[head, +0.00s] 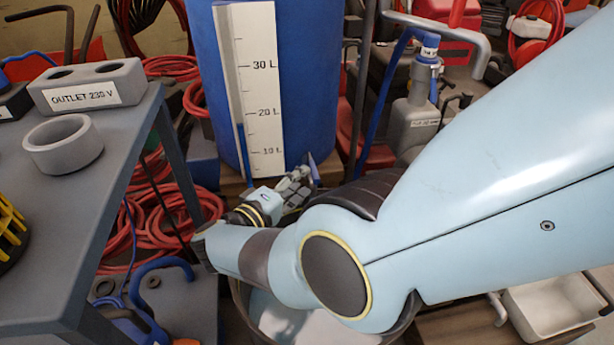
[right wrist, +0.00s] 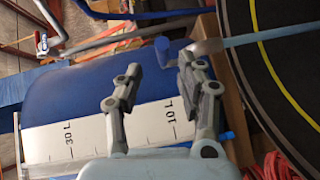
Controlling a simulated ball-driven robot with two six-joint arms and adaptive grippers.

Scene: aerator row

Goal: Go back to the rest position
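My right gripper (head: 304,176) is low in front of the blue barrel (head: 305,85), near its bottom edge. In the right wrist view its two fingers (right wrist: 158,77) stand apart with nothing clasped between them. A small blue tap handle (right wrist: 163,48) on a metal fitting shows just beyond the fingertips; I cannot tell whether a finger touches it. The barrel carries a white litre scale (head: 255,85), also seen in the right wrist view (right wrist: 95,135). My left gripper is in neither view.
A grey table (head: 60,200) at the left holds an outlet block (head: 88,86) and a grey ring (head: 63,145). A round tub (head: 238,292) stands below my right arm. Red hoses (head: 150,225) lie on the floor between. A grey pump (head: 412,120) stands right of the barrel.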

